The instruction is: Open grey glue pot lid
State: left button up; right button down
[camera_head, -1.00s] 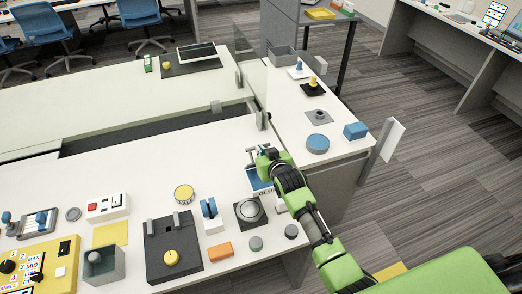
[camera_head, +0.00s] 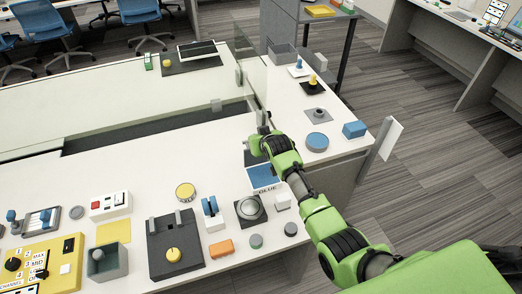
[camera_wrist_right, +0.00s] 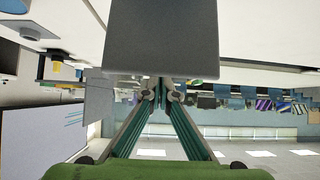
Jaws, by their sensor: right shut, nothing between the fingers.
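A white-framed blue panel marked GLUE (camera_head: 263,179) shows on the desk near its right end, left of my right forearm. A dark grey flat piece (camera_head: 250,158) stands just behind it, partly hidden by my wrist; it looks like the pot's lid, but its angle is unclear. My right gripper (camera_head: 263,124) is beyond the panel, above the desk's back part. In the right wrist view its fingers (camera_wrist_right: 162,94) are shut and empty, meeting close to the edge of a large grey block (camera_wrist_right: 162,38). Contact cannot be told. My left gripper is out of view.
A clear upright screen (camera_head: 247,70) stands beyond my right gripper. A silver dome on a dark base (camera_head: 249,209) and a white cube (camera_head: 282,202) sit in front of the panel. A round blue-topped piece (camera_head: 317,142) and a blue block (camera_head: 354,130) lie to the right.

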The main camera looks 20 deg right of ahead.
jog(key=shift+w+f, duration=0.3)
jog(key=shift+w, duration=0.15)
dwell(0.4)
